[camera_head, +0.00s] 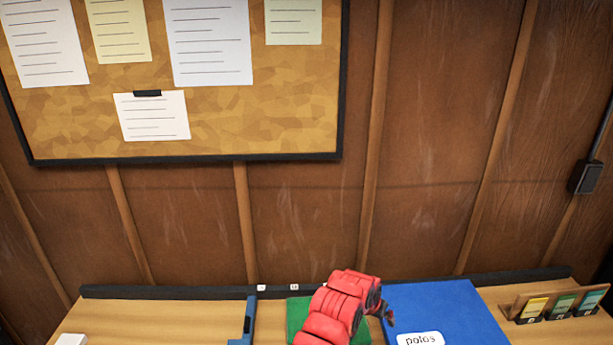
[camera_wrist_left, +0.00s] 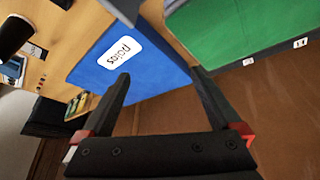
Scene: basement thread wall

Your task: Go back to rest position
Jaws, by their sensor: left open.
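My left arm (camera_head: 336,310) is red and rises from the bottom of the head view over the green panel. My left gripper (camera_head: 388,317) shows small and dark at the near left edge of the blue panel, mostly hidden behind the arm. In the left wrist view the two black fingers of my left gripper (camera_wrist_left: 160,78) are spread apart with nothing between them. They point towards the blue panel (camera_wrist_left: 150,78) and its white label (camera_wrist_left: 122,50). My right gripper is in neither view.
The blue panel (camera_head: 455,300) and the green panel (camera_head: 296,318) lie on a wooden table (camera_head: 180,320) with a dark back edge. A card rack (camera_head: 556,305) stands at the right. A cork board (camera_head: 250,120) with pinned papers hangs on the wood wall. The table's left part looks mostly clear.

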